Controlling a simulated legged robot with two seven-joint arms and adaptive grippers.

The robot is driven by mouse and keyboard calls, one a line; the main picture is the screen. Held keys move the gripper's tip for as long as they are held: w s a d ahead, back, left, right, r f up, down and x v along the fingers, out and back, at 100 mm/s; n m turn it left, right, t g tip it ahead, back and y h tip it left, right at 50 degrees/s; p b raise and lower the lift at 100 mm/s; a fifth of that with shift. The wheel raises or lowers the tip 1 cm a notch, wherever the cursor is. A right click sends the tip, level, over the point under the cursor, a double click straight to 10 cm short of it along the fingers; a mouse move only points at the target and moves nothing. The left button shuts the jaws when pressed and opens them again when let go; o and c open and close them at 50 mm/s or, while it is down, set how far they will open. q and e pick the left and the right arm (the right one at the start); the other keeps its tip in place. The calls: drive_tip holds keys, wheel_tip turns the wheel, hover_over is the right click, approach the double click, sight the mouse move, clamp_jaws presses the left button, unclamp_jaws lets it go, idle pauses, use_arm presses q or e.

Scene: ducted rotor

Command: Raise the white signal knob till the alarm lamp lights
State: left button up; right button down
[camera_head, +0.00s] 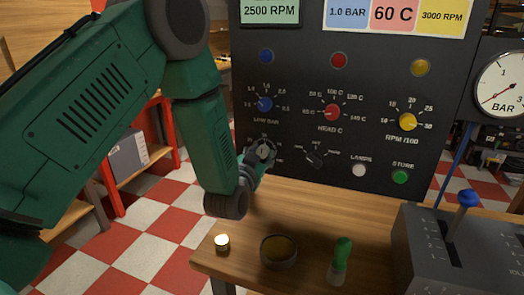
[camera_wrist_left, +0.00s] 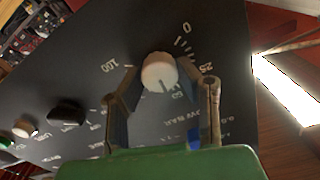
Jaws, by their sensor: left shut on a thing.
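The white signal knob (camera_wrist_left: 159,72) shows in the left wrist view, on the dark panel (camera_head: 300,30), with a scale around it reading 0, 25 and 100. My left gripper (camera_wrist_left: 163,88) has one finger on each side of it and is shut on it. In the head view my left gripper (camera_head: 263,154) is at the panel's lower left and largely hides the knob. The blue lamp (camera_head: 265,56), red lamp (camera_head: 339,60) and yellow lamp (camera_head: 420,67) on the panel look unlit; which is the alarm lamp I cannot tell. My right gripper is not in view.
Blue (camera_head: 265,103), red (camera_head: 332,112) and yellow (camera_head: 407,122) knobs sit above. A black selector (camera_head: 315,158), white button (camera_head: 359,170) and green button (camera_head: 400,177) lie right. The wooden table holds a small glowing round item (camera_head: 222,242), a bowl (camera_head: 278,251) and a green-topped item (camera_head: 341,262).

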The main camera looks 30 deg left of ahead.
use_arm(q)
drive_tip(key=shift+s+d+f+m, duration=0.1)
drive_tip(key=shift+f+m, duration=0.1)
drive_tip(key=shift+m, duration=0.6)
drive_tip(key=shift+f+m, duration=0.15)
drive_tip(key=shift+m, duration=0.65)
drive_tip(key=o, duration=1.1)
drive_tip(key=shift+r+p, duration=0.1)
drive_tip(key=shift+p, duration=0.2)
drive_tip(key=shift+r, duration=0.1)
drive_tip(key=v, duration=1.1)
drive_tip(key=shift+s, duration=0.35)
